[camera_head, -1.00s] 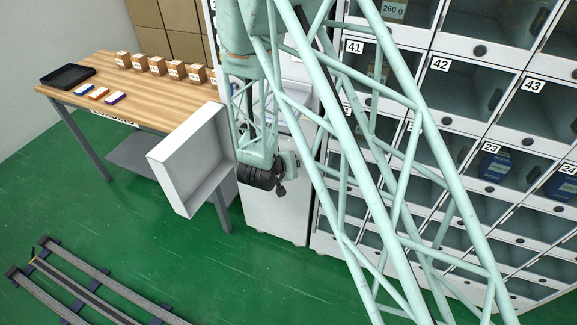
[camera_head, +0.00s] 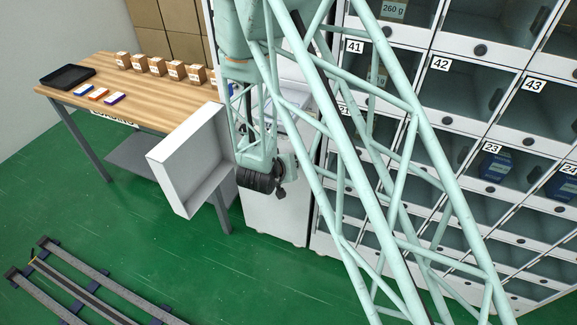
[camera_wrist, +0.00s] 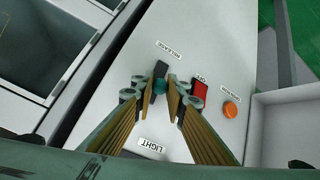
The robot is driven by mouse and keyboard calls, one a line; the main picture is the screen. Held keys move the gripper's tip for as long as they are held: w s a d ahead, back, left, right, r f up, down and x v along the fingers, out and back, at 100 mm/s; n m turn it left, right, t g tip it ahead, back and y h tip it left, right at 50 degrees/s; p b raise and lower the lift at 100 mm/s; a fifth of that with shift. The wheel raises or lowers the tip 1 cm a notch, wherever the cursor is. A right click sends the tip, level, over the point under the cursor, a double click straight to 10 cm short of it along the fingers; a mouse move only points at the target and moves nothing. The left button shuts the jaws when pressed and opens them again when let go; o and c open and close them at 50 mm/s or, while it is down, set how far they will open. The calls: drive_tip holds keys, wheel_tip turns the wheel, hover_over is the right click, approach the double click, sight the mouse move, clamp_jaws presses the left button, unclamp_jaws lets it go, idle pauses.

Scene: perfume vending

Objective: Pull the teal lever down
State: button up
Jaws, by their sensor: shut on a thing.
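The teal lever knob (camera_wrist: 160,87) shows in the wrist view on a white panel (camera_wrist: 206,45), in front of a dark slot or base. The label beside it reads RELEASE. My gripper (camera_wrist: 167,92) has its fingertips around the teal knob, one on each side, and is shut on it. Part of the knob and the lever's shaft are hidden by the fingers. In the head view my gripper (camera_head: 270,185) is low at the front of the white cabinet (camera_head: 275,214); the lever cannot be seen there.
A red switch (camera_wrist: 199,92) marked OFF sits close right of the fingers, with an orange button (camera_wrist: 230,110) beyond. A LIGHT label (camera_wrist: 152,144) is below. Numbered lockers (camera_head: 455,90) are at right, a wooden table (camera_head: 150,95) at left.

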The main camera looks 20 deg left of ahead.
drive_tip(key=shift+s+f+b, duration=0.1)
drive_tip(key=shift+f+b, duration=0.1)
drive_tip(key=shift+b, duration=0.15)
drive_tip(key=shift+s+f+t+b, duration=0.2)
drive_tip(key=shift+f+t+b, duration=0.2)
drive_tip(key=shift+t+b, duration=0.7)
drive_tip(key=shift+s+f+t, duration=0.1)
drive_tip(key=shift+f+t, duration=0.3)
drive_tip(key=shift+t, duration=0.8)
drive_tip(key=shift+f+n+t, duration=0.1)
drive_tip(key=shift+f+t, duration=0.3)
drive_tip(key=shift+t, duration=0.55)
drive_tip(key=shift+f+n+t, duration=0.1)
drive_tip(key=shift+f+t, duration=0.25)
drive_tip(key=shift+t, duration=0.55)
drive_tip(key=shift+f+n+t, duration=0.1)
drive_tip(key=shift+f+t, duration=0.3)
drive_tip(key=shift+t, duration=0.55)
drive_tip(key=shift+w+t, duration=0.2)
drive_tip(key=shift+t, duration=0.2)
